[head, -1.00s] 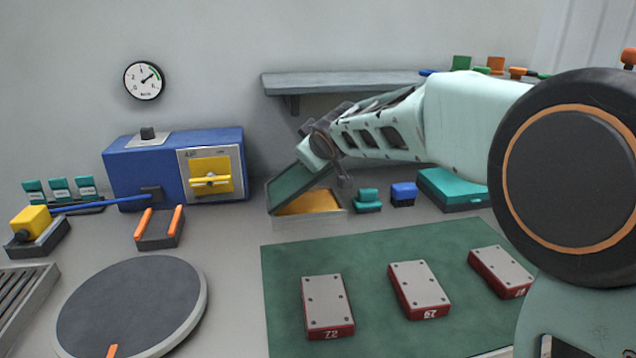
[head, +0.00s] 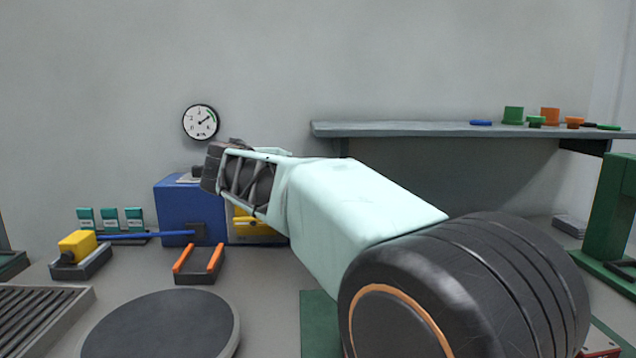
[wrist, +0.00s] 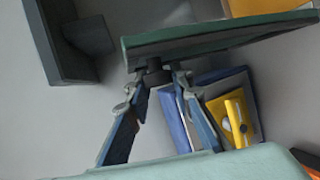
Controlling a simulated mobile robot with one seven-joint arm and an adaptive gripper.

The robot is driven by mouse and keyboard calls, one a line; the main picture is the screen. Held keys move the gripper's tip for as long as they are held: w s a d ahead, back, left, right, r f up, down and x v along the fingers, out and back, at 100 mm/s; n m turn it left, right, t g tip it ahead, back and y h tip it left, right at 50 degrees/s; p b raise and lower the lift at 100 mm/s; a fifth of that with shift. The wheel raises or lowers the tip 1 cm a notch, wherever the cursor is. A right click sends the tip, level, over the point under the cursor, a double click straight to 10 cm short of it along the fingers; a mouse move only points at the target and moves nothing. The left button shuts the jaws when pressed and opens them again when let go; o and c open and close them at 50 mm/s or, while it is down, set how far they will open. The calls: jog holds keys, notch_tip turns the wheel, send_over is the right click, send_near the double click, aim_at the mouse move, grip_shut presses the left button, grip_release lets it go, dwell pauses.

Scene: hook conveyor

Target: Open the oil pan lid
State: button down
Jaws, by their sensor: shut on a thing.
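The oil pan lid (wrist: 215,38) is a dark green plate seen nearly edge-on across the top of the wrist view. My gripper (wrist: 156,74) is shut on the dark handle of the lid (wrist: 153,73), with a blue-grey finger on each side. Part of the oil pan shows behind the lid, with its yellow-orange inside (wrist: 262,6) visible, so the lid stands away from it. In the head view my arm hides the pan and the lid, and the fingertips are not clear there.
A blue box (head: 175,210) with a yellow-handled panel (wrist: 235,115) stands behind my arm. A grey shelf (head: 460,130) runs along the wall. A round turntable (head: 165,325), an orange-railed cradle (head: 199,265) and a green post (head: 618,205) stand around.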

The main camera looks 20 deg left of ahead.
jog(key=shift+s+a+f+n+t+h+p, duration=0.2)
jog(key=shift+s+a+n, duration=0.15)
jog(key=shift+a, duration=0.3)
jog(key=shift+s+a+f+n+t+h+p, duration=0.1)
jog(key=shift+s+a+f+n+t+h, duration=0.15)
jog(key=shift+a+n, duration=0.35)
jog(key=shift+s+a+f+n+t+h+p, duration=0.15)
jog(key=shift+s+a+n, duration=0.15)
jog(key=shift+a, duration=0.45)
jog(key=c, duration=1.7)
grip_release()
jog(key=v, duration=1.2)
jog(key=shift+s+f, duration=0.1)
